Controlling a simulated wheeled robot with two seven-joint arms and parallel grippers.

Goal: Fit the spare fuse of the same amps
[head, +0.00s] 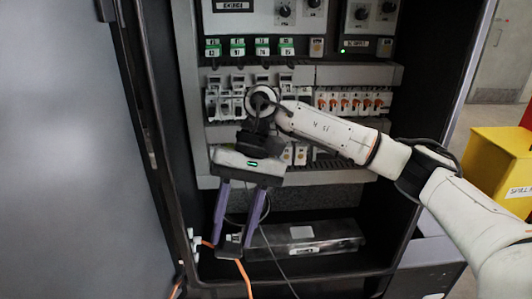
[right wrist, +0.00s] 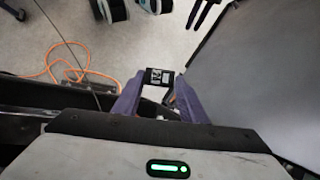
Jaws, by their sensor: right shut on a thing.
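My right gripper (head: 230,242) hangs fingers-down in front of the lower part of the open cabinet. Its purple fingers are shut on a small dark block (head: 231,239). In the right wrist view the block (right wrist: 158,77) is black with a white printed label and sits between the fingertips; the print is too small to read. A row of white modules (head: 225,101), possibly fuse holders, is on the upper rail, partly hidden by my right wrist. I cannot tell which of them takes a fuse. My left gripper is not in the head view.
Green-fronted labelled parts (head: 237,48) line the panel above. Orange-toggled switches (head: 350,102) are to the right. A long dark box (head: 305,238) lies on the cabinet floor. An orange cable (right wrist: 62,68) lies on the floor. A yellow box (head: 500,165) stands at right.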

